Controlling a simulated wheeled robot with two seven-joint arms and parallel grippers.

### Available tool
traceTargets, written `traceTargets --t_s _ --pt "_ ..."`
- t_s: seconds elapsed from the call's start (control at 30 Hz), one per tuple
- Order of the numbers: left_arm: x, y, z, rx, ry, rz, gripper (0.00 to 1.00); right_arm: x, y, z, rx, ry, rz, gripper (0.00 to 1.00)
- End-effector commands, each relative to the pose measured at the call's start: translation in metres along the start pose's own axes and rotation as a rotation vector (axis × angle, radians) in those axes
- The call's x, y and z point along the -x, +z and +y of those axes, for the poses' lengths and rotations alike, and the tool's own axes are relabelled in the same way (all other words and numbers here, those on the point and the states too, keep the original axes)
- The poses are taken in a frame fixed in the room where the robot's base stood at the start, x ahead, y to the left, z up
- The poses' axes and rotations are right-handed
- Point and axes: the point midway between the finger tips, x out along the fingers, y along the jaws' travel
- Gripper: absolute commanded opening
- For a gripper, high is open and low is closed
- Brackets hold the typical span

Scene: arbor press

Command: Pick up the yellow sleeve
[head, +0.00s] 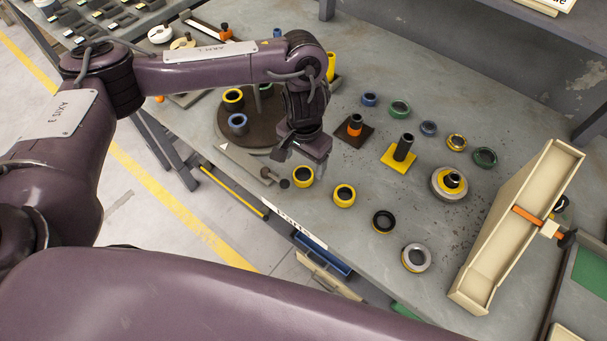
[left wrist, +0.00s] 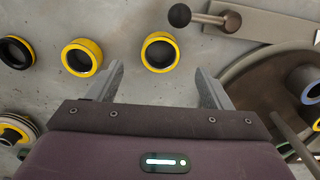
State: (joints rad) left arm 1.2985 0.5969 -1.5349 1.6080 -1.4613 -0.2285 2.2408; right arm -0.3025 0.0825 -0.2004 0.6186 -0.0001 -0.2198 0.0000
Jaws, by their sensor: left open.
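The lever-side sleeve (left wrist: 146,55) shows beyond and between the fingertips, with nothing held. The other sleeve (left wrist: 85,74) is outside the left finger. My right gripper is out of view.
A black ring (head: 383,230) and a grey ring (head: 416,269) lie to the right. The lever (head: 257,170) is close to the gripper. Dark and yellow square bases with posts (head: 405,147) stand behind. A cream tray (head: 480,285) is at right.

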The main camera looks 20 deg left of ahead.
Motion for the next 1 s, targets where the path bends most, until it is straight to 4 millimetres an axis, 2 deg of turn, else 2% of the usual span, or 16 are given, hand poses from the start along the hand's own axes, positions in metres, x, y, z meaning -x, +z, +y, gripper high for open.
traceTargets --t_s 0.2,0.3,0.6,1.0 --pt "-0.033 0.004 0.000 -0.001 0.003 -0.004 0.73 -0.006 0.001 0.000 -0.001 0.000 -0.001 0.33" --pt "-0.044 0.004 0.000 -0.002 0.003 -0.002 0.73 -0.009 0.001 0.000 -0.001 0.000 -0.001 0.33" --pt "-0.046 0.003 0.000 -0.003 0.001 0.001 0.73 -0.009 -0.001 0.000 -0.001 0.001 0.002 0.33" --pt "-0.046 0.003 0.000 -0.003 0.001 0.001 0.21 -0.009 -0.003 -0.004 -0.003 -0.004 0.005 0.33"
